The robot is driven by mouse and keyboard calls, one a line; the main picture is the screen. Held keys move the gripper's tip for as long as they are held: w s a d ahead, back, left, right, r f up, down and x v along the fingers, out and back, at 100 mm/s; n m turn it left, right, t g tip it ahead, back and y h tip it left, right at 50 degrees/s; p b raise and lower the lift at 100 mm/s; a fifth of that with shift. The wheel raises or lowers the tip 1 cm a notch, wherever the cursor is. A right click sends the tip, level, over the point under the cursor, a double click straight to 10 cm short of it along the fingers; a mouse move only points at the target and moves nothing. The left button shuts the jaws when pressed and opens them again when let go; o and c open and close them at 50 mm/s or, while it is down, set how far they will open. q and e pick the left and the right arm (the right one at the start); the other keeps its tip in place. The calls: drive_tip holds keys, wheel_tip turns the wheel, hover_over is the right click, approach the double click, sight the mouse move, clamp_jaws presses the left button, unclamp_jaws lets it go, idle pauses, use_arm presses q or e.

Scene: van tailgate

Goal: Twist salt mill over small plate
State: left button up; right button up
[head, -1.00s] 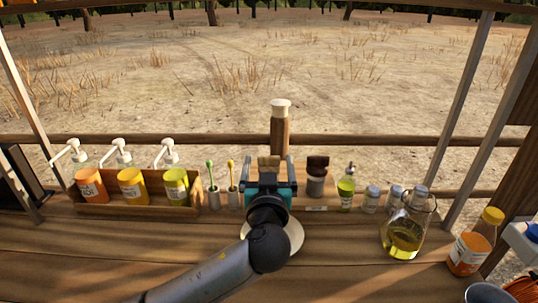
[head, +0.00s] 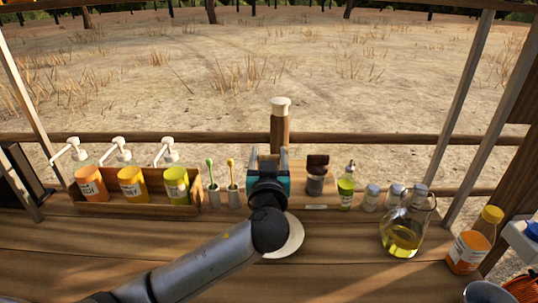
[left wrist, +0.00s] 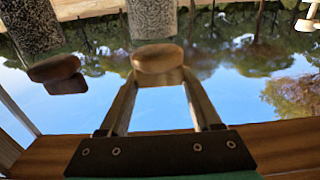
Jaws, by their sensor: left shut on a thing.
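My left gripper (head: 268,157) is shut on the wooden knob (left wrist: 158,62) of the salt mill. The mill's pale speckled body (left wrist: 151,18) shows beyond the knob in the left wrist view. In the head view the gripper hides most of the mill. The small white plate (head: 292,240) lies on the wooden counter, partly behind my left arm. The gripper appears beyond the plate, near the back row; I cannot tell its height. My right gripper is not in view.
A dark mill with a brown knob (head: 317,175) stands right of the gripper. Green bottle (head: 346,188), small jars (head: 371,197) and oil jug (head: 402,238) are further right. Two small pots with brushes (head: 233,190) and a pump-bottle crate (head: 150,201) are left.

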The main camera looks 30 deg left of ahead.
use_arm(q)
drive_tip(key=c, duration=0.7)
drive_tip(key=shift+m+h, duration=0.4)
drive_tip(key=shift+h, duration=0.1)
